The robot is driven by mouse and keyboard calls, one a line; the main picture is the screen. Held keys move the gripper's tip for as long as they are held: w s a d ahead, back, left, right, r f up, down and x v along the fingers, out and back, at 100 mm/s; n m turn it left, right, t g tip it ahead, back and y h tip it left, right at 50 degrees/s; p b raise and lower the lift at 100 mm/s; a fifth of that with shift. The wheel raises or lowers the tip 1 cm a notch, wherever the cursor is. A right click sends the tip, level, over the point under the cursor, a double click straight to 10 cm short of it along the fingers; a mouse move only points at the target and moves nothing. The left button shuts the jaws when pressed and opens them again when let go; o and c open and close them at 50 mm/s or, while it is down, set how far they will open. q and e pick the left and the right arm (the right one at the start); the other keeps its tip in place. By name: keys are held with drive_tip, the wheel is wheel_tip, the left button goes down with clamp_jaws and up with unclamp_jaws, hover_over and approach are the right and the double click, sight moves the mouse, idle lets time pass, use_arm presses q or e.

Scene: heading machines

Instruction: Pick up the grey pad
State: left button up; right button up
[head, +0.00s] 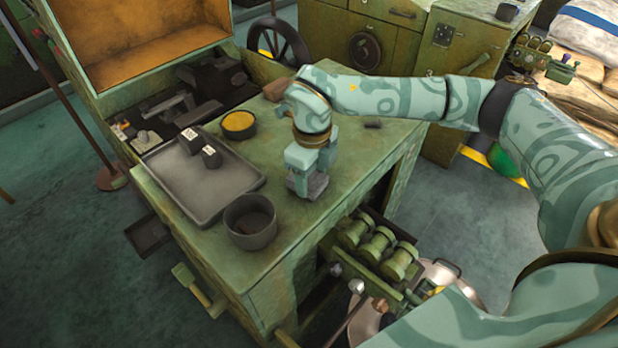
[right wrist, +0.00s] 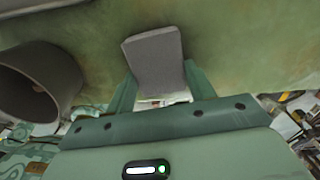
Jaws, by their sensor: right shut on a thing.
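The grey pad (head: 310,189) is a small flat block at the right part of the green bench top. My right gripper (head: 306,175) points down over the bench and is shut on the pad. In the right wrist view the pad (right wrist: 154,62) sits between the two green fingers (right wrist: 160,92), its broad grey face showing. I cannot tell whether the pad touches the bench top or hangs just above it. My left gripper is not in view.
A dark round bowl (head: 251,222) stands left of the pad; it also shows in the right wrist view (right wrist: 45,80). A grey tray (head: 185,190) holds two dark blocks (head: 200,148). A yellow-filled dish (head: 238,124) stands behind. Green rollers (head: 378,245) jut out at the bench's front.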

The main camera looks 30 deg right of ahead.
sight(311, 179)
drive_tip(key=shift+r, duration=0.1)
drive_tip(key=shift+r, duration=0.25)
wheel_tip(311, 179, up, 2)
drive_tip(key=shift+r+p, duration=0.2)
drive_tip(key=shift+p, duration=0.1)
drive_tip(key=s+a+r, duration=0.9)
drive_tip(key=a+r, duration=0.1)
drive_tip(key=shift+a+p, duration=0.35)
drive_tip(key=shift+p, duration=0.1)
drive_tip(key=shift+o, duration=0.6)
